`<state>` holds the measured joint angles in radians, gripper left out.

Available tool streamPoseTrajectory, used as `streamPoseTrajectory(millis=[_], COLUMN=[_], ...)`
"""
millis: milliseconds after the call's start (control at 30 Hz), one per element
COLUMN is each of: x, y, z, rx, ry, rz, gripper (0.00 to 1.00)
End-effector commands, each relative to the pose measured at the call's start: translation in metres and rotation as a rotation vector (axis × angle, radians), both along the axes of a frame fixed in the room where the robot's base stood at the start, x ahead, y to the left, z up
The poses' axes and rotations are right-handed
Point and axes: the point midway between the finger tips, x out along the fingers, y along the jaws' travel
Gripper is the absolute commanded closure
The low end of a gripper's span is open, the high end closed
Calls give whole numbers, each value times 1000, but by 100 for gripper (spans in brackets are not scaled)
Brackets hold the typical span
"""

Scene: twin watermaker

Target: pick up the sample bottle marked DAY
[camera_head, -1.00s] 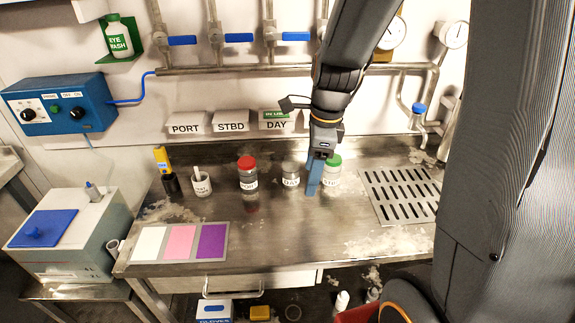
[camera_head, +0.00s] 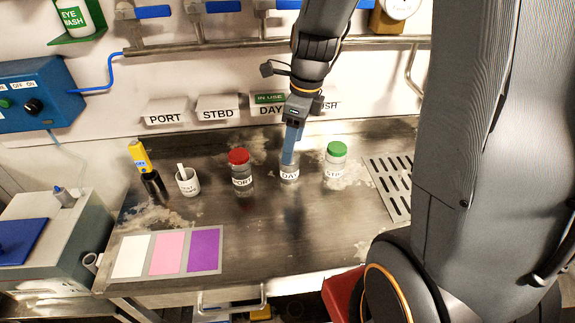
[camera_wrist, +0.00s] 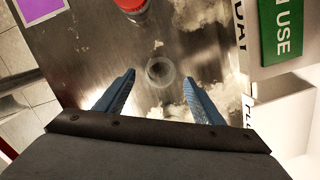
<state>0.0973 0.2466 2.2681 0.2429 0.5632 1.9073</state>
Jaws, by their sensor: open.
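The DAY sample bottle (camera_head: 289,175) stands upright on the steel bench, between a red-capped bottle (camera_head: 241,175) on its left and a green-capped bottle (camera_head: 336,162) on its right. Its label reads DAY; its top is partly hidden by my gripper (camera_head: 290,160). In the wrist view a clear, round bottle top (camera_wrist: 160,70) lies ahead of and between the two blue fingers. My gripper (camera_wrist: 160,95) is open, with nothing between its fingertips. I cannot tell from the head view whether a finger touches the bottle. The red cap (camera_wrist: 131,5) shows at the wrist view's top edge.
A white cup (camera_head: 187,183) and a dark holder with a yellow device (camera_head: 141,158) stand further left. A card with white, pink and purple patches (camera_head: 222,250) lies at the front. A slotted drain plate (camera_head: 390,185) is at right. Name signs line the wall behind.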

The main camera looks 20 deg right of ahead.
Motion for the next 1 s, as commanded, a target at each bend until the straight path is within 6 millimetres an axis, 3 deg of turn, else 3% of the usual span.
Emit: streamPoseTrajectory(millis=[467, 800, 1000], x=[3, 9, 10], y=[7, 14, 14], z=[-33, -71, -78], rx=[1, 0, -1], ry=[2, 3, 1], rz=[5, 4, 4], gripper=[38, 38, 38])
